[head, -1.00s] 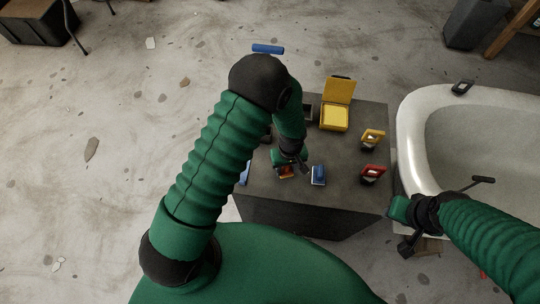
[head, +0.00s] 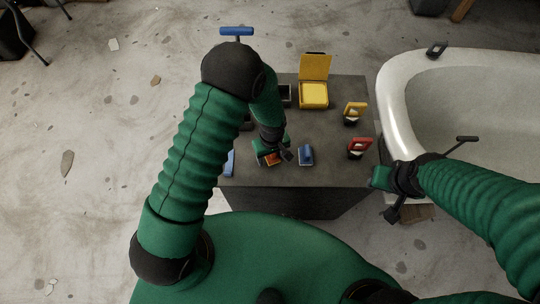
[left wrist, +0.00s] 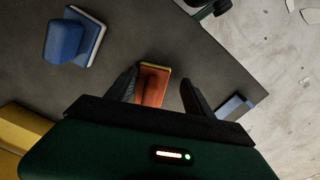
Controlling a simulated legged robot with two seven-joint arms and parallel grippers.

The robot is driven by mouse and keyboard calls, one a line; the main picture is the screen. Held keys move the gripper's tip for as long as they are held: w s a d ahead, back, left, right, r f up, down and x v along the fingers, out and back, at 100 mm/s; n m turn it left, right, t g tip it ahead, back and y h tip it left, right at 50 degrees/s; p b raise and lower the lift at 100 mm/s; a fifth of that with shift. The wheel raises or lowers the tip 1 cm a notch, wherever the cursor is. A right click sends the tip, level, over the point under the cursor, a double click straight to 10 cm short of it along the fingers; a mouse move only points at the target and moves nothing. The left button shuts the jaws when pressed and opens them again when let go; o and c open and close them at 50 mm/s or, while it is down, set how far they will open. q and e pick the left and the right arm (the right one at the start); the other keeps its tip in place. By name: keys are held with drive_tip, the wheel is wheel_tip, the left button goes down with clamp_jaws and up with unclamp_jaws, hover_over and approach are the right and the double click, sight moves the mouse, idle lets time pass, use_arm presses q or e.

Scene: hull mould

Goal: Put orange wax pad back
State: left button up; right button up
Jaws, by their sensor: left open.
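The orange wax pad (head: 272,158) lies on the dark worktop (head: 325,172), partly hidden by my left gripper in the head view. In the left wrist view the orange pad (left wrist: 152,88) shows as a narrow block with a raised orange-brown grip and a yellowish edge. My left gripper (head: 279,157) is over it, open. In the left wrist view its two dark fingers (left wrist: 160,90) stand on either side of the pad, with the pad nearer the left finger. My right gripper (head: 388,196) is beside the white tub; its jaws are too unclear to read.
A blue pad (head: 306,154) lies right of the orange one. An open yellow box (head: 314,95), a yellow-handled tool (head: 355,112) and a red-handled tool (head: 359,148) stand on the worktop. The white tub (head: 391,100) is close at the right. Bare worktop lies between these items.

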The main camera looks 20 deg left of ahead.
sight(275, 160)
use_arm(q)
drive_tip(key=shift+d, duration=1)
drive_tip(key=shift+a, duration=0.65)
drive_tip(key=shift+a+r, duration=0.1)
drive_tip(key=shift+r, duration=0.1)
wheel_tip(275, 160, up, 12)
drive_tip(key=s+a+r+m+t, duration=0.2)
drive_tip(key=s+a+r+m, duration=0.5)
drive_tip(key=s+r, duration=0.1)
drive_tip(key=shift+a+r+m+t, duration=0.25)
drive_tip(key=shift+r+m+t, duration=0.05)
drive_tip(key=shift+r+m, duration=0.15)
use_arm(e)
drive_tip(key=shift+d, duration=0.65)
drive_tip(key=shift+w, duration=0.1)
use_arm(q)
drive_tip(key=shift+d, duration=0.1)
